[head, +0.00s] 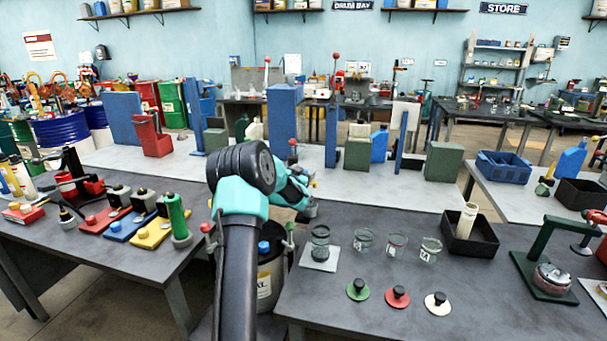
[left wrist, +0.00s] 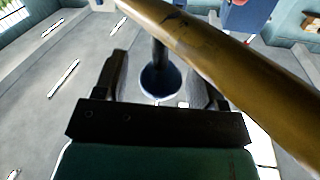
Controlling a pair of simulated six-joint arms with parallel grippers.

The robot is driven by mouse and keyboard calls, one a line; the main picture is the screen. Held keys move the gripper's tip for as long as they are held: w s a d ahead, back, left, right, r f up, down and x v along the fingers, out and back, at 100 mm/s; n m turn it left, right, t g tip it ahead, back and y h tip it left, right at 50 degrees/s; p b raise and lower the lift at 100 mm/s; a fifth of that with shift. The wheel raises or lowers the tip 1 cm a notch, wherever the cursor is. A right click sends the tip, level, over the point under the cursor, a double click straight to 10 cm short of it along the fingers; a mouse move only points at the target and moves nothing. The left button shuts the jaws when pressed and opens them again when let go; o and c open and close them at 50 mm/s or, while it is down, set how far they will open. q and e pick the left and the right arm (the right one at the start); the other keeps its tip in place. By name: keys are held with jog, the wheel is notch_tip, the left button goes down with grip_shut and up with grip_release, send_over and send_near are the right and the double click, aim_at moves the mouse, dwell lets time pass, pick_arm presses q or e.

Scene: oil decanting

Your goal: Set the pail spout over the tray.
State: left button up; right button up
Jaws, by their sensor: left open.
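A pale pail (head: 264,285) with dark lettering stands low in the gap between the two front tables, partly hidden behind my left arm. A blue knob (head: 263,247) shows at its top; I cannot make out its spout. A black tray (head: 469,253) holding a cream cylinder (head: 467,221) sits on the right front table. My right gripper is out of view.
A brown-yellow bar (left wrist: 235,65) crosses close to the left wrist camera. Several glass jars and knobbed lids, including a red lid (head: 397,297), lie left of the tray. A green clamp stand (head: 545,265) is to its right.

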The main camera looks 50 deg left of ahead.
pick_arm(q)
grip_shut()
jog(key=shift+d, duration=0.1)
dwell(0.6)
